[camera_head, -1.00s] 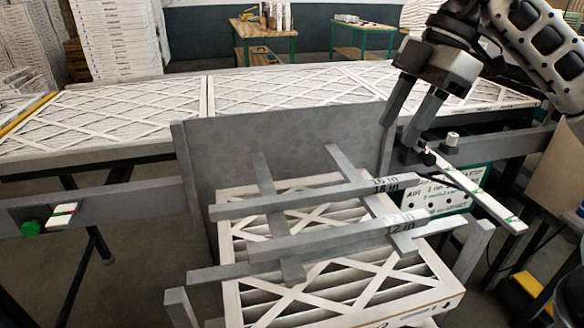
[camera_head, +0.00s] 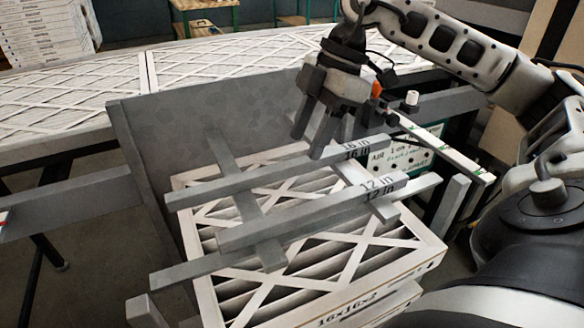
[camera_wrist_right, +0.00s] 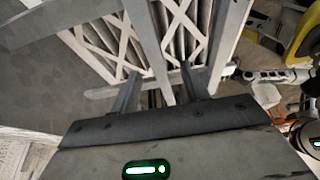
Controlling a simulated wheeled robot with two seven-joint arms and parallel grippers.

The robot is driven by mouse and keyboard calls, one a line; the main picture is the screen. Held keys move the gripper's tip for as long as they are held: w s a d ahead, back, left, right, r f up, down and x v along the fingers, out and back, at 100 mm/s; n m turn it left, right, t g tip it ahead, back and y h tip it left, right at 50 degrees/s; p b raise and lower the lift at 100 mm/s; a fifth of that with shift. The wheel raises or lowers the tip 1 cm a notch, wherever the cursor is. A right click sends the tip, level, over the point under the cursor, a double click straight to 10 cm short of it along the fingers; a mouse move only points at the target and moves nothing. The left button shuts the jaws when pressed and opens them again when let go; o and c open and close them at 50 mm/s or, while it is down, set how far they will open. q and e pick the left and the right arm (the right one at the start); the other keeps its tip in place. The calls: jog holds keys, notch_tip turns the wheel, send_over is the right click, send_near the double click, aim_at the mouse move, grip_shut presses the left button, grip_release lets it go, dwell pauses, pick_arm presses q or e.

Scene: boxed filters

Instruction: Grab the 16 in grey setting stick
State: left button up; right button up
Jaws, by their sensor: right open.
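The grey 16 in setting stick (camera_head: 250,180) lies across the top of a boxed filter stack, its "16 in" label near its right end. My right gripper (camera_head: 308,146) is open above and just behind the labelled end of this stick, apparently not touching it. In the right wrist view, the open fingers (camera_wrist_right: 160,95) point down toward the filter, and a grey bar (camera_wrist_right: 145,35) runs between them. I cannot read a label on it there. My left gripper is not in view.
The grey 12 in stick (camera_head: 300,218) lies nearer, parallel to it. Grey crossbars (camera_head: 232,165) run beneath the sticks over the filter (camera_head: 330,275). A grey upright panel (camera_head: 190,125) stands behind. A white strip (camera_head: 445,150) lies to the right. Filters (camera_head: 220,65) cover the long table.

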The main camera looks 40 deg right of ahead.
aim_at(292, 162)
jog(key=x, duration=0.4)
jog(key=shift+w+a+f, duration=0.15)
jog(key=shift+w+a, duration=0.1)
jog(key=shift+w, duration=0.1)
jog(key=shift+c, duration=0.3)
grip_shut()
